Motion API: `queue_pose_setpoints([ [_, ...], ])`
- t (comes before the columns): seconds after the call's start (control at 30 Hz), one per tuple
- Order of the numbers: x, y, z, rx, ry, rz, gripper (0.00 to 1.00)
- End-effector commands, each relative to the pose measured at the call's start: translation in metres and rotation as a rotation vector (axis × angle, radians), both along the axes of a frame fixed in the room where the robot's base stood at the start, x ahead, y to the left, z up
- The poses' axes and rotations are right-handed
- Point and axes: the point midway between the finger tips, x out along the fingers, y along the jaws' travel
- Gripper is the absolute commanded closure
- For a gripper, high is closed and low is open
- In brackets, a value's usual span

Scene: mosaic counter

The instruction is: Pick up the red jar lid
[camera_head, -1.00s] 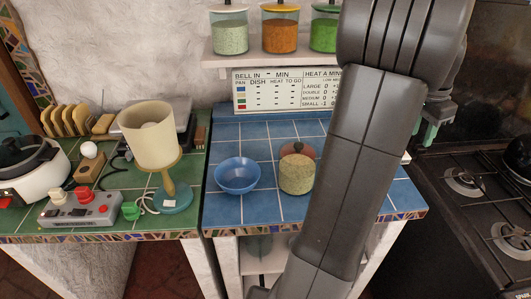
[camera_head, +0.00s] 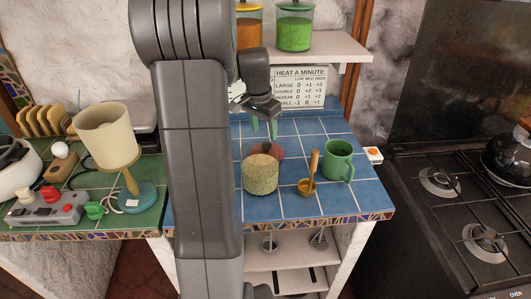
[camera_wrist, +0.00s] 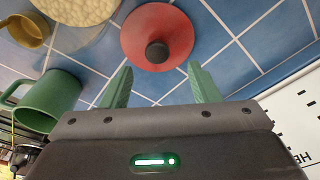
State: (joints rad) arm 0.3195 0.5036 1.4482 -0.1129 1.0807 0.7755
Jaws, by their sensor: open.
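The red jar lid (camera_wrist: 172,30) with a dark round knob lies on the blue tiles in the wrist view. In the head view the red lid (camera_head: 272,149) shows behind a beige speckled jar (camera_head: 260,176), which hides part of it. My gripper (camera_head: 263,130) is over the back of the blue counter, behind the lid. In the wrist view my gripper (camera_wrist: 161,85) has its two green fingers spread apart, with nothing between them. The lid appears just beyond the fingertips, roughly centred between them.
A green mug (camera_head: 338,161) and a small mustard pot (camera_head: 307,184) with a wooden handle stand right of the jar. A shelf (camera_head: 330,46) with jars hangs above. A lamp (camera_head: 113,150) stands on the green counter at left; the stove (camera_head: 460,200) is at right.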

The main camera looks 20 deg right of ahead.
Motion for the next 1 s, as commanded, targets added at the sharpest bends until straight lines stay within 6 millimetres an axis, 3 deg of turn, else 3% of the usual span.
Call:
queue_pose_setpoints([
  [0.4, 0.001, -0.006, -0.049, 0.000, 0.001, 0.000, 0.45],
  [0.67, 0.001, -0.007, -0.053, 0.000, -0.001, 0.000, 0.45],
  [0.7, 0.001, -0.007, -0.053, 0.000, -0.001, 0.000, 0.47],
  [0.9, 0.001, -0.007, -0.053, 0.000, -0.001, 0.000, 0.86],
  [1.0, 0.001, -0.007, -0.053, 0.000, -0.001, 0.000, 1.00],
])
